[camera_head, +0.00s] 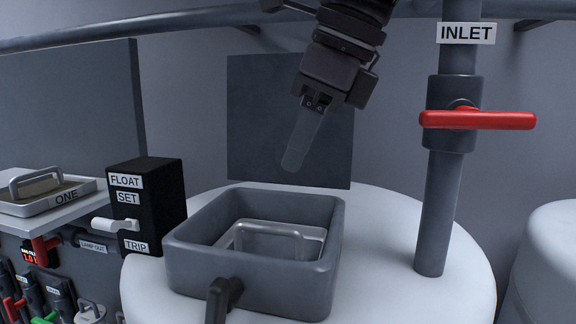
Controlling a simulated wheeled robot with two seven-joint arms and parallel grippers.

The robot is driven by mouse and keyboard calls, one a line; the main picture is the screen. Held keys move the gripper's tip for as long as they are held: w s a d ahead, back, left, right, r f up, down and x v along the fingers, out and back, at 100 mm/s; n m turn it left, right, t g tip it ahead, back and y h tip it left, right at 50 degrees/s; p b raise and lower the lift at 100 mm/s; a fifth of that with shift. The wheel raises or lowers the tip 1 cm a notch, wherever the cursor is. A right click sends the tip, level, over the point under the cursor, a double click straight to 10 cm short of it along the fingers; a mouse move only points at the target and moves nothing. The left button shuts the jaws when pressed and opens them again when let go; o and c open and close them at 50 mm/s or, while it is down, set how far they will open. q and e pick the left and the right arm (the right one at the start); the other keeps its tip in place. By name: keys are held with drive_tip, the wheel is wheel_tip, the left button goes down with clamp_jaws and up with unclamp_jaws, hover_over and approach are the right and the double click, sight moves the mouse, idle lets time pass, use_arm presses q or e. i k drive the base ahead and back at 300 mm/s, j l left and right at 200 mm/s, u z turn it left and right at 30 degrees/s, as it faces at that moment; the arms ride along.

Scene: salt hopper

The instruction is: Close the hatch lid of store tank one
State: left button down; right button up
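A grey square hatch frame (190,262) stands open on top of the white tank (390,275). A pale metal insert with a raised handle (270,228) sits inside it. A flat dark grey panel (255,120) stands upright behind the opening and looks like the raised hatch lid; its hinge is not visible. My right gripper (298,150) comes down from the top, in front of the panel and above the opening. Its fingers overlap in this view, so their gap is hidden, and I cannot tell if they touch the panel. My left gripper is not in view.
The INLET pipe (442,205) with a red valve handle (478,120) rises right of the hatch. A black FLOAT SET/TRIP box (160,185) and a handled tray marked ONE (65,197) are left. A dark lever (220,298) projects at the hatch frame's front.

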sight(262, 114)
drive_tip(key=k, duration=1.45)
